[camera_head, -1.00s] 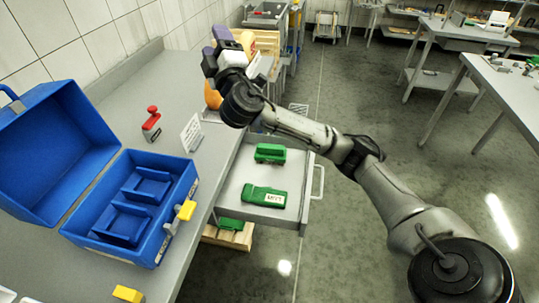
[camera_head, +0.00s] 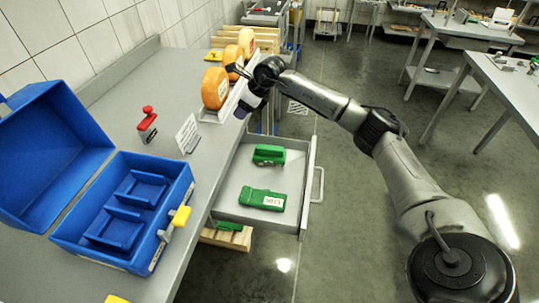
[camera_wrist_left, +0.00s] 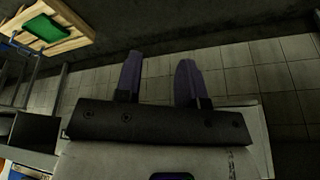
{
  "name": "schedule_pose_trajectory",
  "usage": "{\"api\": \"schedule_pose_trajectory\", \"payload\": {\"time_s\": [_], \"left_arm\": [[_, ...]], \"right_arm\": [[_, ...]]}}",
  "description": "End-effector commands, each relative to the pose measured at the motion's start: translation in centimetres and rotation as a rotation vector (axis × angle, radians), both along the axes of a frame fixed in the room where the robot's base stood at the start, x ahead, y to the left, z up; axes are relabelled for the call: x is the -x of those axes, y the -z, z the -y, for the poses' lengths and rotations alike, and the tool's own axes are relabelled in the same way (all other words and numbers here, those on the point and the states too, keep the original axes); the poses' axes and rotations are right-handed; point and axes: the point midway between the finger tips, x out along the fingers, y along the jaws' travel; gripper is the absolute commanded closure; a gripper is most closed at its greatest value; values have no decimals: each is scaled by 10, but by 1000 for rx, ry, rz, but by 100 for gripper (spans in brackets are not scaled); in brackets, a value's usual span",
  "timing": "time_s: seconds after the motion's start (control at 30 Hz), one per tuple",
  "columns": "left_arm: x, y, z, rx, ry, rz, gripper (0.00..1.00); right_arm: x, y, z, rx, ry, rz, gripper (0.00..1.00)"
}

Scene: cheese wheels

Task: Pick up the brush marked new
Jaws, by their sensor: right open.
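Two green brush-like items lie in the open grey drawer. The far one (camera_head: 269,154) shows no label that I can make out. The near one (camera_head: 262,199) has a white label on its top, whose print is too small to read surely. My right gripper (camera_head: 242,90) is beyond the drawer, by the cheese wheels at the counter's edge. It is open and apart from both green items; the space between its fingers is hard to see. My left gripper (camera_wrist_left: 158,78) shows in the left wrist view with its two fingers apart and nothing between them.
The open drawer (camera_head: 230,212) juts out from the counter (camera_head: 175,90). Orange cheese wheels (camera_head: 215,88) stand in a white rack. A blue case (camera_head: 110,262) stands open, near a red-handled stamp (camera_head: 147,125) and a white sign (camera_head: 188,134).

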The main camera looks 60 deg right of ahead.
Motion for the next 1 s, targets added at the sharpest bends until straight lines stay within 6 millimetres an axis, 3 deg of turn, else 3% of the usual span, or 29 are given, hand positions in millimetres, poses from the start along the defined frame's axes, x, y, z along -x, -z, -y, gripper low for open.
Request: {"api": "schedule_pose_trajectory", "payload": {"time_s": [0.2,0.4,0.53,0.8,1.0], "left_arm": [[0,0,2,7,-5,0,63],[0,0,3,11,-7,-1,63],[0,4,3,11,-7,-1,63],[0,18,2,8,-6,0,63],[0,24,1,3,-2,0,63]], "right_arm": [[53,23,18,136,-41,-353,43],[81,26,20,157,-81,-526,43],[87,36,20,160,-103,-563,43],[87,82,20,162,-114,-559,43],[86,106,19,163,-113,-557,43]]}}
